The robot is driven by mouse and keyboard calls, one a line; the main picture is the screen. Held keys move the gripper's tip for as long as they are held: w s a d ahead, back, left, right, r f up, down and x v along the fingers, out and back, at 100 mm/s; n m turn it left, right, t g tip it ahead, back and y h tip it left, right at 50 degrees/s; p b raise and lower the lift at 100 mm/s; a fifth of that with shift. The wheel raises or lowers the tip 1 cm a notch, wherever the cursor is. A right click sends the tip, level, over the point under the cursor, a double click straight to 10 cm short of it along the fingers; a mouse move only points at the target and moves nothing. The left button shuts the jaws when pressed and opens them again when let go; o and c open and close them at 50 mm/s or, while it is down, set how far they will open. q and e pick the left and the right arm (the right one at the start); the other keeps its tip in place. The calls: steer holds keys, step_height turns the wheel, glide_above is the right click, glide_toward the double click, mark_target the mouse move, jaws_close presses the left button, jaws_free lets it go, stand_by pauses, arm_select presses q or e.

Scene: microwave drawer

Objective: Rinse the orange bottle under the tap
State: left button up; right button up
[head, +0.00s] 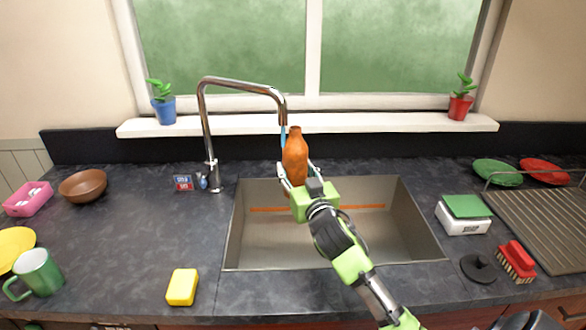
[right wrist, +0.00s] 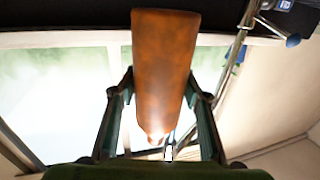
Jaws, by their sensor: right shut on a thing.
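The orange bottle (head: 295,155) is upright above the back of the sink (head: 408,225). My right gripper (head: 298,174) is shut on its lower part, one finger on each side. In the right wrist view the bottle (right wrist: 165,60) fills the space between the two fingers. The chrome tap (head: 207,130) arches from the left, and its spout ends just above and left of the bottle's neck. A thin blue strip of water (head: 283,136) hangs below the spout, beside the bottle's neck; whether it touches the bottle is unclear. My left gripper is not in view.
A yellow sponge (head: 182,287) lies front left of the sink. A green mug (head: 37,272) and a brown bowl (head: 83,185) stand at left. The windowsill (head: 380,122) runs behind.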

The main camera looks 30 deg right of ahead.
mark_target(304, 173)
steer(key=shift+d, duration=0.3)
steer(key=shift+a, duration=0.2)
steer(key=shift+a, duration=0.45)
steer(key=shift+d, duration=0.2)
steer(key=shift+d+p, duration=0.35)
steer(key=shift+d, duration=0.1)
steer(key=shift+s, duration=0.15)
steer(key=shift+s+r+p, duration=0.1)
steer(key=shift+s+p, duration=0.4)
steer(key=shift+s, duration=0.85)
steer(key=shift+s+p, duration=0.55)
steer(key=shift+s, duration=2)
